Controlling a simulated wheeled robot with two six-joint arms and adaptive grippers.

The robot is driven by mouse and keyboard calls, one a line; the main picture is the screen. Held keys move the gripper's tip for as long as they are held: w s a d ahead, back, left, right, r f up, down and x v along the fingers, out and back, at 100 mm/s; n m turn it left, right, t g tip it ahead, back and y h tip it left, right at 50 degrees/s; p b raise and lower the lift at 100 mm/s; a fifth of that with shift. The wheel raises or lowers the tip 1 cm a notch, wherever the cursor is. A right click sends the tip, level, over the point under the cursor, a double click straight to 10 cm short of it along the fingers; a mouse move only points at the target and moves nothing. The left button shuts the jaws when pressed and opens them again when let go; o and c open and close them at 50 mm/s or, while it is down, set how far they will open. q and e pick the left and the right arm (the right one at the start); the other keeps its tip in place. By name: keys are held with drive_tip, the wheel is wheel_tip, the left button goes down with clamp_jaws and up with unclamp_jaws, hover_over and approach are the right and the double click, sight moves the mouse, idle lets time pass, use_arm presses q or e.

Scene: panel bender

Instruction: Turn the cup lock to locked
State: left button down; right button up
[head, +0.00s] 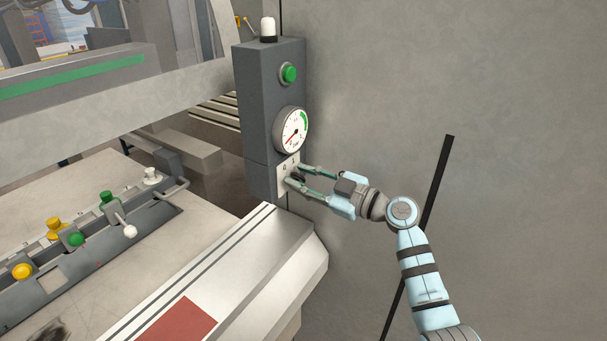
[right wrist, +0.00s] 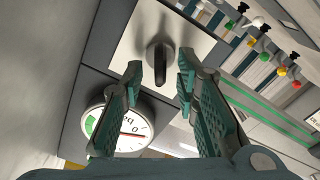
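The cup lock is a dark turn knob (right wrist: 160,60) on a pale plate (right wrist: 125,42), fixed to the front of a grey control box. In the head view the plate (head: 283,183) sits below the gauge, and the knob is mostly hidden by my fingers. My right gripper (head: 296,175) is open at the plate. In the right wrist view its two fingertips (right wrist: 160,76) stand on either side of the knob's near end, with gaps visible. The lock's markings are too small to read. My left gripper is not in view.
Above the plate the grey box (head: 262,110) carries a round gauge (head: 291,130), a green button (head: 289,73) and a white-capped lamp (head: 268,28). A pale machine bed edge (head: 285,235) lies below. A panel with coloured knobs (head: 45,275) is at left. Bare wall stands at right.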

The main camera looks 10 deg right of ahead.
drive_tip(key=shift+w+a, duration=0.1)
clamp_jaws()
drive_tip(key=shift+f, duration=0.1)
idle(0.3)
drive_tip(key=shift+m+b, duration=0.65)
drive_tip(key=shift+m, duration=0.35)
drive_tip(key=shift+w+m+b, duration=0.1)
drive_tip(key=shift+m+b, duration=0.4)
drive_tip(key=shift+m, duration=0.7)
drive_tip(key=m, duration=0.3)
drive_tip(key=shift+w+d+m, duration=0.1)
drive_tip(key=shift+d+m, duration=0.1)
drive_tip(key=shift+m, duration=2.1)
